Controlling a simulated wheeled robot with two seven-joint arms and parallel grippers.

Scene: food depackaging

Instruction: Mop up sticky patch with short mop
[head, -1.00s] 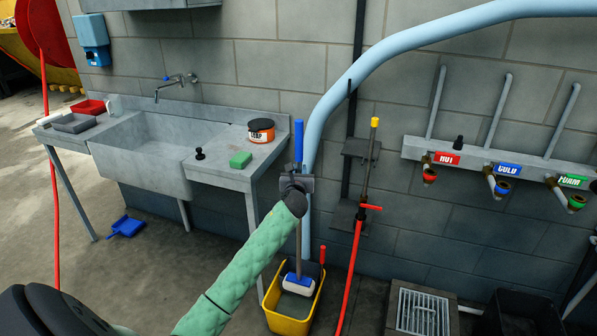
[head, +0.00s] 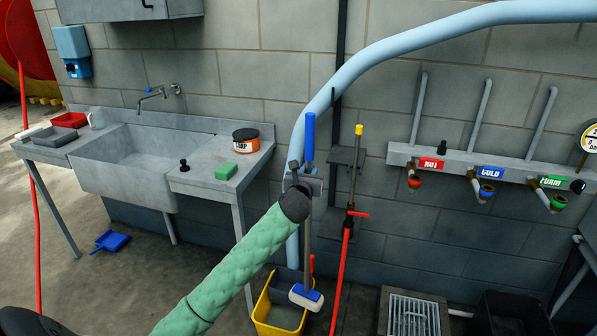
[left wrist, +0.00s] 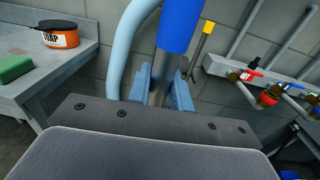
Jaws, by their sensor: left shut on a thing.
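The short mop (head: 308,228) has a blue handle top, a grey shaft and a blue-and-white head. It stands nearly upright, its head (head: 306,297) at the right side of the yellow bucket (head: 262,318), partly over the rim. My left gripper (head: 305,184) is shut on the shaft just below the blue handle. In the left wrist view the blue handle (left wrist: 180,25) rises between the jaws (left wrist: 160,88). My right gripper is not in view. I see no patch that I can surely call the sticky one.
A steel sink (head: 140,185) with a soap tub (head: 246,140) and green sponge (head: 226,171) stands at left. A red hose lance (head: 347,222) hangs close right of the mop. A floor drain (head: 414,318) lies at lower right. A blue dustpan (head: 112,241) is under the sink.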

